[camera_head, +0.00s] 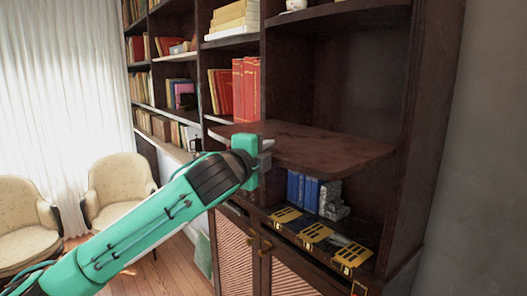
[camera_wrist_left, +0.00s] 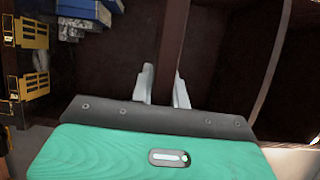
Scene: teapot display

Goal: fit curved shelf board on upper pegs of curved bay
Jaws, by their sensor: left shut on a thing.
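The curved shelf board (camera_head: 318,150) is a dark reddish-brown board with a rounded right corner. It lies roughly level in front of the curved bay (camera_head: 360,75), above the row of books. My left gripper (camera_head: 265,158) is shut on the board's front edge near its left part. In the left wrist view the two pale fingers of the left gripper (camera_wrist_left: 164,90) pinch the board (camera_wrist_left: 172,45), which shows edge-on between them. The upper pegs cannot be made out. Whether the board touches the bay's walls cannot be told. My right gripper is not in view.
Blue books (camera_head: 303,190) and a grey stone-like block (camera_head: 332,200) stand below the board. Several yellow-gold items (camera_head: 315,232) lie on the ledge in front. A fixed upper shelf (camera_head: 335,12) is above. Red books (camera_head: 245,88) fill the bay to the left.

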